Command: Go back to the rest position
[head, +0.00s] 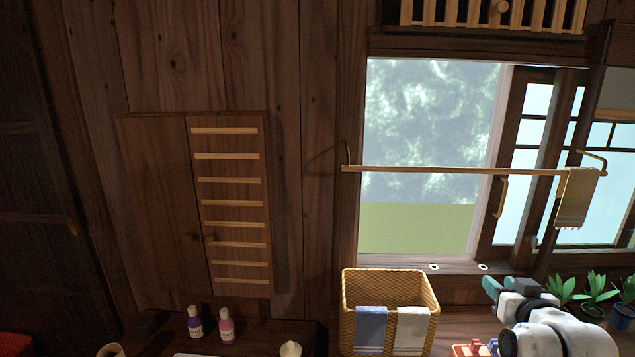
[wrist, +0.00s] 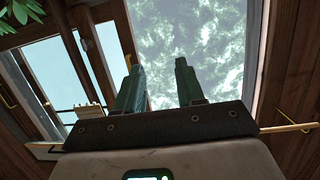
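My gripper (head: 491,288) is at the lower right of the head view, in front of the window wall, with its teal fingers pointing left and up. In the wrist view my gripper (wrist: 159,80) shows two dark green fingers standing apart with nothing between them. Behind them is the window (wrist: 225,45) with blurred green outside. The fingers touch nothing that I can see. Most of my arm is outside the head view.
A wicker basket (head: 348,322) with towels over its rim stands left of my gripper. Potted plants (head: 594,291) stand to its right. A towel rail (head: 450,170) with a hanging towel (head: 574,198) crosses above. Two bottles (head: 211,324) stand below a wall cabinet (head: 160,200).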

